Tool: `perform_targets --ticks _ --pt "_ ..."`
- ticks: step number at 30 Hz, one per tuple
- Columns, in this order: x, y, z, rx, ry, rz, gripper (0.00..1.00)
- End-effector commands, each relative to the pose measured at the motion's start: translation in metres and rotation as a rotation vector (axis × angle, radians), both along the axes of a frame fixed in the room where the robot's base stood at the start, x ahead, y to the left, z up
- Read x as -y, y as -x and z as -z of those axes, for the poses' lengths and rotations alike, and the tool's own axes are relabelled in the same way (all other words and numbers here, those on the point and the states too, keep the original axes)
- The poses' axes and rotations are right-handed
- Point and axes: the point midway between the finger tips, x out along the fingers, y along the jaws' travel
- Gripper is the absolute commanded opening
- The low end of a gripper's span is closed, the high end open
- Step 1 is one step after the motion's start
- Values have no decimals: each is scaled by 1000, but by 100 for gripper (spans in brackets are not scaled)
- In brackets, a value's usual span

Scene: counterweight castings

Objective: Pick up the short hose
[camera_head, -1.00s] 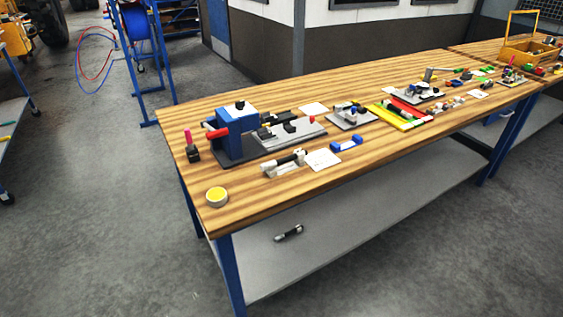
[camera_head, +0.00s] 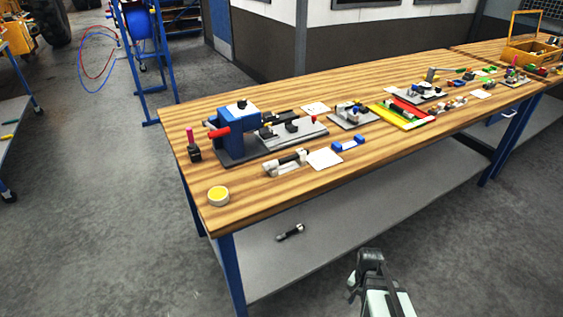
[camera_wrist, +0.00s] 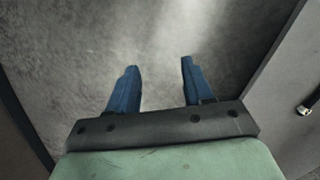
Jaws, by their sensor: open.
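The short hose (camera_head: 290,232) is a small black piece with pale metal ends. It lies on the grey lower shelf (camera_head: 330,245) under the workbench, near the shelf's left end. In the wrist view, part of it shows at the right edge (camera_wrist: 309,104), cut off by the frame. My gripper (camera_wrist: 160,66) is open, with two blue fingers apart and nothing between them, above bare floor. In the head view my gripper (camera_head: 362,270) is at the bottom, in front of the bench and right of the hose.
The wooden bench top (camera_head: 260,215) overhangs the shelf, and a blue leg (camera_head: 230,270) stands at its near left corner. The top holds a blue vise-like fixture (camera_head: 235,130), a yellow-topped round tin (camera_head: 218,196) and several small parts. The rest of the lower shelf looks clear.

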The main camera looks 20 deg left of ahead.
Motion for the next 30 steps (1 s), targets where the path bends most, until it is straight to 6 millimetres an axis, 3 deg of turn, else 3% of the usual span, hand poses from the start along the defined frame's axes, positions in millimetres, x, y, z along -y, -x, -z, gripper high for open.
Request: perform_targets --ticks 3,15,30 --pt "-11 -30 -28 59 7 47 51" --pt "-48 -106 -132 241 3 223 51" --pt "-97 -165 -283 450 -67 449 51"
